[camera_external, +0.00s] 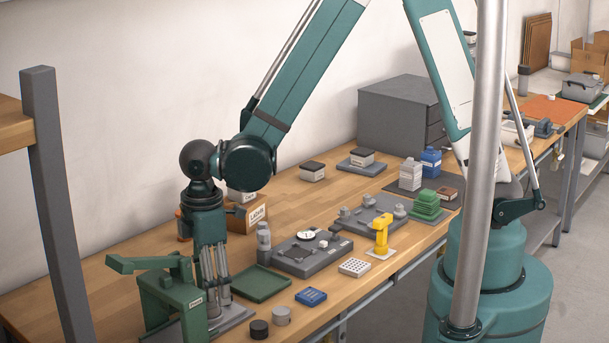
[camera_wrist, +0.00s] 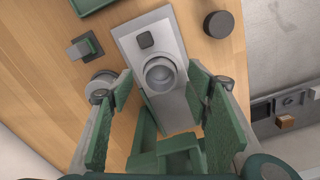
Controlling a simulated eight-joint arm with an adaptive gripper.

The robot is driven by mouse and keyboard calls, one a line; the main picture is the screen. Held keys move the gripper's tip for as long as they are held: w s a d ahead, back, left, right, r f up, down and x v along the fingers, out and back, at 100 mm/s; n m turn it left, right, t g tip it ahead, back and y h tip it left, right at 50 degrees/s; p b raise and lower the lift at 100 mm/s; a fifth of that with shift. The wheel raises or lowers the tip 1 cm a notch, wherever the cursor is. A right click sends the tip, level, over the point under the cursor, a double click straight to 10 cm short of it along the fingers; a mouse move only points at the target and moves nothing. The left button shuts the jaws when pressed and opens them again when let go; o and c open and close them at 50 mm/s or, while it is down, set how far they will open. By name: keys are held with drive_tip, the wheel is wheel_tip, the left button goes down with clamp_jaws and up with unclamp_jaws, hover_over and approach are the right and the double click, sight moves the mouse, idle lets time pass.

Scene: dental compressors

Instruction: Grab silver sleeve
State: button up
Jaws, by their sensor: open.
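A silver sleeve (camera_wrist: 160,74), a round grey cylinder with an open top, stands on a light grey base plate (camera_wrist: 128,40) in the wrist view. My gripper (camera_wrist: 160,82) is open, with one finger on each side of the sleeve and no clear contact. In the external view my gripper (camera_external: 212,272) points down beside a green press (camera_external: 172,295); the sleeve there is hard to tell apart from the fingers. The press frame also shows below the sleeve in the wrist view (camera_wrist: 165,150).
A black cylinder (camera_external: 259,328) and a grey cylinder (camera_external: 281,316) stand near the table's front edge. A green tray (camera_external: 261,284), a blue box (camera_external: 311,297) and a grey fixture plate (camera_external: 305,262) lie to the right. The green press stands close on the left.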

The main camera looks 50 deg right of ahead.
drive_tip(key=shift+f, duration=1.5)
drive_tip(key=c, duration=1)
